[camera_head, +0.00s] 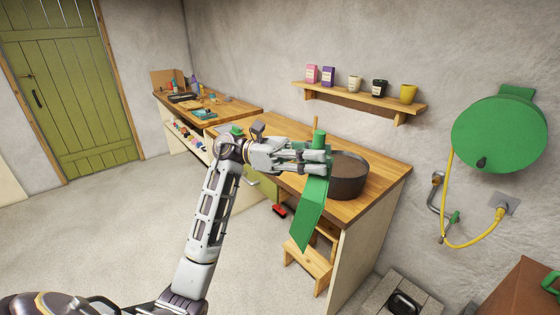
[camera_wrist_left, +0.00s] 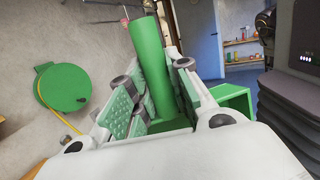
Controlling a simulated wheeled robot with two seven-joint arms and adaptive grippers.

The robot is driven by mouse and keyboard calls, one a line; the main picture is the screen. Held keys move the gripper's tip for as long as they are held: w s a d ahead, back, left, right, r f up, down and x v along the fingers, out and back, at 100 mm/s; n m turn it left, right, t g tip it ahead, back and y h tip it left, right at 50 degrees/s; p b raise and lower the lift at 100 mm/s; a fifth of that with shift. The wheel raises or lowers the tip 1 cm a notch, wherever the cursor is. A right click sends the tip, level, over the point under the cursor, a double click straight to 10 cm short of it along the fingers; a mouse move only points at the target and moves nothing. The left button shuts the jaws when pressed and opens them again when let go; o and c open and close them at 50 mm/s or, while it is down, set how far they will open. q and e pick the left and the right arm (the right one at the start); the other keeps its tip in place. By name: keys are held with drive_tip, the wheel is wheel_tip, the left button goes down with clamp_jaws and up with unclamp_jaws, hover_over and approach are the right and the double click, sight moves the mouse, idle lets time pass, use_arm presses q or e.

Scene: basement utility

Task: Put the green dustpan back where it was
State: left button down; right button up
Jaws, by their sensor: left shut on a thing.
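The green dustpan (camera_head: 312,210) is held by my left gripper (camera_head: 318,157). Its round green handle (camera_head: 319,137) sticks up above the fingers and its flat pan hangs below them, in front of the near edge of the wooden worktop. In the left wrist view the handle (camera_wrist_left: 150,65) runs between the padded fingers (camera_wrist_left: 155,95), and part of the pan (camera_wrist_left: 233,99) shows to the right of them. My right gripper is not in view.
A dark round tub (camera_head: 348,180) stands on the worktop (camera_head: 383,168) just behind the dustpan. A small wooden step stool (camera_head: 308,262) and a red brush head (camera_head: 279,211) are below. A shelf (camera_head: 365,98) with cups and boxes and a green hose reel (camera_head: 500,135) are on the wall. Open floor lies left.

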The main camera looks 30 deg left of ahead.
sight(330, 169)
use_arm(q)
drive_tip(key=shift+s+d, duration=0.1)
drive_tip(key=shift+s, duration=0.05)
drive_tip(key=shift+w+d+f+n+t, duration=0.1)
drive_tip(key=shift+w+f+n+t, duration=0.2)
drive_tip(key=shift+w, duration=0.2)
drive_tip(key=shift+w+f, duration=0.2)
drive_tip(key=shift+w, duration=0.15)
drive_tip(key=shift+w+d+f+n+t, duration=0.3)
drive_tip(key=shift+w+f+n+t, duration=0.25)
drive_tip(key=shift+w+t, duration=0.45)
drive_tip(key=w+f+t, duration=0.1)
drive_tip(key=w+f+n+t, duration=0.1)
drive_tip(key=w+f+n+t+y, duration=0.1)
drive_tip(key=w+f, duration=0.1)
drive_tip(key=shift+d+f+t, duration=0.1)
drive_tip(key=shift+d+t, duration=0.2)
drive_tip(key=shift+t, duration=0.1)
drive_tip(key=w+a+f+n+t+y, duration=0.2)
drive_tip(key=f+n+t+y, duration=0.3)
drive_tip(key=f, duration=0.6)
drive_tip(key=w+a+f+n+t+y, duration=0.2)
drive_tip(key=f+n+t+y, duration=0.3)
drive_tip(key=f, duration=0.6)
drive_tip(key=shift+w+a+t+y, duration=0.2)
drive_tip(key=shift+w+t+y, duration=0.4)
drive_tip(key=shift+t+y, duration=0.6)
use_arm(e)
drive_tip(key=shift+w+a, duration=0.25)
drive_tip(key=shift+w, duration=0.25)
